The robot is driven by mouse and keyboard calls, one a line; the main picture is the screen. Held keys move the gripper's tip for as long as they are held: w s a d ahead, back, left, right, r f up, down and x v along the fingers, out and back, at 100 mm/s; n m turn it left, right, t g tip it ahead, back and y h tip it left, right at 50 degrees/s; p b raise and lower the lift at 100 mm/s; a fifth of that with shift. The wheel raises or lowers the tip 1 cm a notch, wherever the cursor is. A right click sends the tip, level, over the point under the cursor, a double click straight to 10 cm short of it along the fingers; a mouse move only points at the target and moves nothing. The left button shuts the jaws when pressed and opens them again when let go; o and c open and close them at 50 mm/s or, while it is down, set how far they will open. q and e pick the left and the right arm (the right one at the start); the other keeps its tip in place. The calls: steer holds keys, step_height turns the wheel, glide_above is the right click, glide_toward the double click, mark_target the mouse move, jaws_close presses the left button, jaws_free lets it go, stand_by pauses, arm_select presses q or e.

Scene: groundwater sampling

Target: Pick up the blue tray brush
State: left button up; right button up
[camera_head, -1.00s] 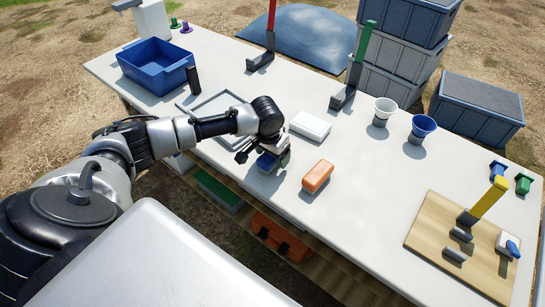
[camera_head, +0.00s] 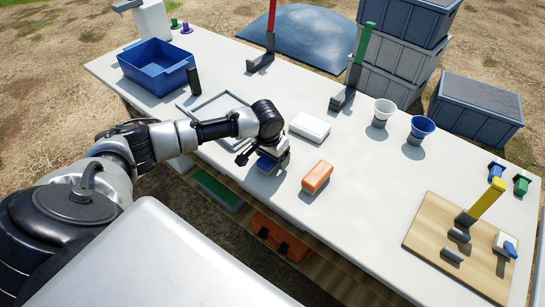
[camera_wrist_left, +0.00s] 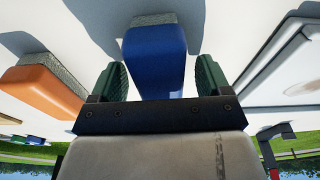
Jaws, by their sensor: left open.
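The blue tray brush (camera_head: 265,166) lies on the white table near its front edge, mostly covered by my gripper in the head view. In the left wrist view the blue tray brush (camera_wrist_left: 154,58) shows a blue body with a grey strip at its far end. My left gripper (camera_head: 263,162) is over it, pointing down. Its fingers (camera_wrist_left: 155,80) are open, one on each side of the blue body, with gaps visible. My right gripper is not in view.
An orange brush (camera_head: 317,177) lies to the right, and a white block (camera_head: 310,126) behind it. A grey-framed tray (camera_head: 196,106) lies behind my left wrist. A blue bin (camera_head: 152,70) stands far left. Cups (camera_head: 384,111) and a wooden board (camera_head: 435,226) are at the right.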

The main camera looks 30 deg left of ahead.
arm_select(q)
steer(key=c, duration=1)
steer(key=shift+b, duration=0.35)
steer(key=shift+r, duration=0.35)
steer(key=r, duration=0.2)
steer(key=d+r, duration=0.1)
steer(key=r, duration=0.1)
steer(key=shift+r, duration=0.25)
steer(key=d+r, duration=0.6)
steer(key=d, duration=0.4)
steer(key=shift+s+d+r, duration=0.15)
steer(key=shift+s+d, duration=0.1)
steer(key=shift+d, duration=0.1)
